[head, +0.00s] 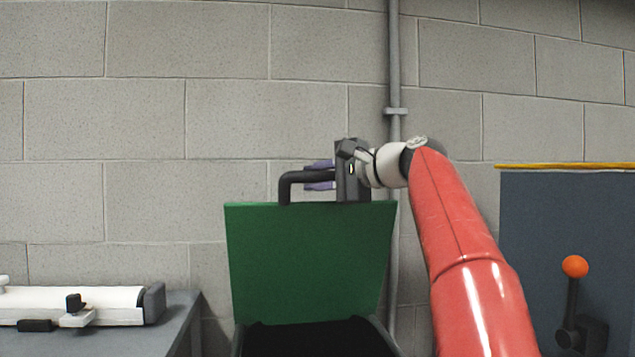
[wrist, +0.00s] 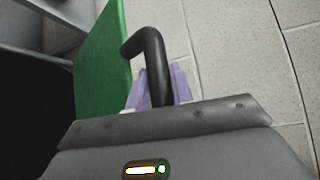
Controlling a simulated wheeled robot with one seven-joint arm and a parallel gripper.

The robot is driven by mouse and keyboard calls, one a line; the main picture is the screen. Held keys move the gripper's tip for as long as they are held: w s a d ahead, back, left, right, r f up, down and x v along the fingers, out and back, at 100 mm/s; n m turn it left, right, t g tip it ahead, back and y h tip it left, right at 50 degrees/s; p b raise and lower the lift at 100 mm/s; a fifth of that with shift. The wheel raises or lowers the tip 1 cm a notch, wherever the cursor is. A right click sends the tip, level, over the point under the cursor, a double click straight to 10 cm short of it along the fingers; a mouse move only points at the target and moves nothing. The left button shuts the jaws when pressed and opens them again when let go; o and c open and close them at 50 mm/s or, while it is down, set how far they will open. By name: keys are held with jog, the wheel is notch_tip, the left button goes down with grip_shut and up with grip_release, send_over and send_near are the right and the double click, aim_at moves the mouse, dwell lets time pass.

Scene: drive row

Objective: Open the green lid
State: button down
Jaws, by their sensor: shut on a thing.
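The green lid (head: 308,262) stands raised and nearly upright in the head view, above the dark open mouth of its bin (head: 320,338). A black bar handle (head: 290,186) rises from the lid's top edge. My gripper (head: 320,175) is at the handle, its purple fingers on either side of the bar. In the wrist view the lid (wrist: 103,70) is at the left. The handle (wrist: 153,60) runs down between the fingers of my gripper (wrist: 160,85), which is shut on it. Part of the handle is hidden behind my gripper body.
A grey bench (head: 178,318) with a white device (head: 80,303) is at the left. A blue-grey panel (head: 560,230) with an orange-knobbed lever (head: 574,268) is at the right. A vertical pipe (head: 394,75) runs up the block wall (head: 225,110) behind the lid.

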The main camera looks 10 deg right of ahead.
jog(key=shift+r, duration=0.1)
dwell(0.3)
jog(key=c, duration=1.2)
grip_release()
jog(key=shift+c, duration=0.2)
jog(key=v, duration=0.7)
jog(key=shift+s+d+b, duration=0.25)
jog(key=shift+d+b, duration=0.05)
